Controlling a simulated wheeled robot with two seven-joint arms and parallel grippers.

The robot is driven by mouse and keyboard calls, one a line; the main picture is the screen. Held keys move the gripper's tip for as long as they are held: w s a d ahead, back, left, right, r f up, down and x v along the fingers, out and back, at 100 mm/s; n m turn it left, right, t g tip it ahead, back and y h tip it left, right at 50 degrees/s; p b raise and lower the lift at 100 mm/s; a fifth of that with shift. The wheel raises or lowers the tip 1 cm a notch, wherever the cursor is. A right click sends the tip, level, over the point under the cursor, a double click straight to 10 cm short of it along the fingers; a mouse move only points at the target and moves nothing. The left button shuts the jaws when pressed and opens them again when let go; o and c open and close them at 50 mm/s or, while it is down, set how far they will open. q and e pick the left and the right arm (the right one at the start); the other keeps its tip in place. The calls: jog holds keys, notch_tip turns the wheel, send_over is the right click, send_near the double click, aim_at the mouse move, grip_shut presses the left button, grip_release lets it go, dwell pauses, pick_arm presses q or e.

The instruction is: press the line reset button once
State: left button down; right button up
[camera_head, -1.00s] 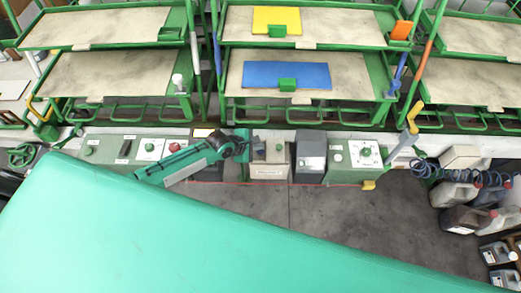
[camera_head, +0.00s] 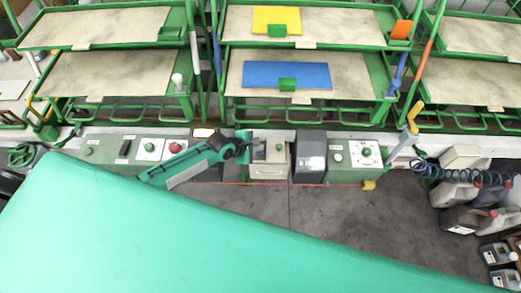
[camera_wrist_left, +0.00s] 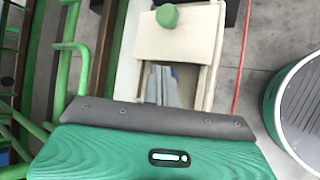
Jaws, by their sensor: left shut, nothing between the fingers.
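A beige box (camera_head: 270,168) with a round green button (camera_head: 280,146) on top stands in the row of controls. In the left wrist view the green button (camera_wrist_left: 167,15) shows at the top on the beige box (camera_wrist_left: 190,38). My left gripper (camera_head: 259,151) is just left of that button in the head view, apart from it. Its fingers (camera_wrist_left: 160,82) are shut and empty, over the box's near side in the wrist view. I cannot read the box's label, so I cannot tell whether this is the line reset button. My right gripper is not in view.
Other controls are a green button (camera_head: 88,150), a red button (camera_head: 174,147) and a green knob (camera_head: 366,151). A dark grey box (camera_head: 310,152) stands close right of the beige box. Green racks (camera_head: 300,120) rise behind. Jugs (camera_head: 468,220) stand at the right.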

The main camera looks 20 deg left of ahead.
pick_arm(q)
jog(key=shift+f, duration=0.35)
dwell(0.5)
jog(key=shift+r+p, duration=0.9)
jog(key=shift+p, duration=0.05)
notch_tip(320, 180, up, 5)
jog(key=p, duration=0.5)
jog(key=shift+r+p, duration=0.1)
jog(key=shift+p, duration=0.2)
